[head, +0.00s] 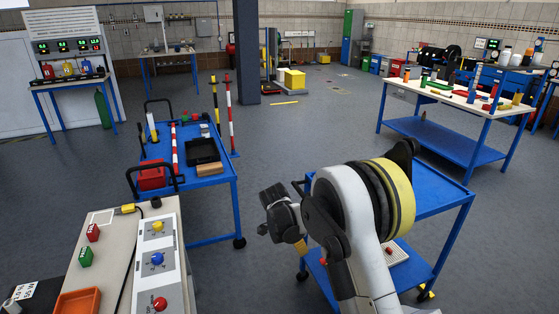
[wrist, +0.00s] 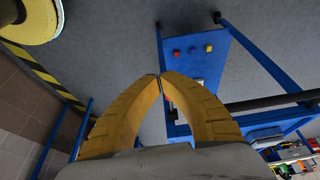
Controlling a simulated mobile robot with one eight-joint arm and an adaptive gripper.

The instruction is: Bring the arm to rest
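My arm shows in the head view at the right of centre, folded, with its thick white and yellow joint standing in front of a blue cart. My gripper (wrist: 160,76) shows in the wrist view with its two yellow ribbed fingers curving inward and their tips meeting. Nothing is seen between the fingers. In the head view only a small yellow piece near the wrist shows, and the fingertips cannot be made out there. The gripper is in the air, apart from the carts and benches around it.
A blue cart (head: 440,200) stands behind and under my arm. Another blue cart (head: 218,178) with a black tray (head: 200,150) stands left of it. A panel bench with coloured knobs (head: 158,262) is at the lower left. Open grey floor (head: 310,140) lies beyond.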

